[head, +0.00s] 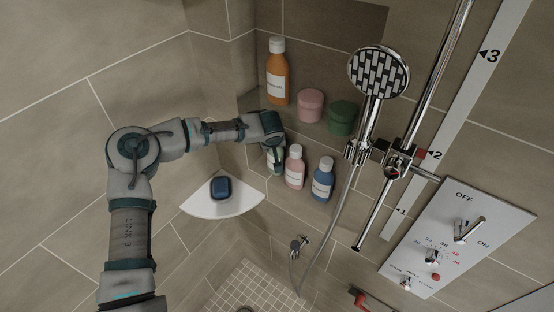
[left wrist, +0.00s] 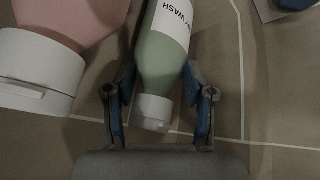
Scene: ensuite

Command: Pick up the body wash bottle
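The body wash bottle (left wrist: 162,62) is light green with a white cap and a white label on which "Y WASH" can be read. In the left wrist view it lies between the two fingers of my left gripper (left wrist: 158,88). The fingers are apart, one on each side of its shoulder and cap, with small gaps visible. In the head view my left gripper (head: 275,158) is at the wall niche, left of the pink bottle (head: 295,167), and mostly hides the green bottle. My right gripper is in neither view.
A blue bottle (head: 323,179) stands right of the pink one. An orange bottle (head: 277,72), a pink jar (head: 311,105) and a green jar (head: 342,118) are above. A white corner shelf (head: 226,208) holds a dark blue object (head: 221,188). A shower head (head: 379,72) hangs to the right.

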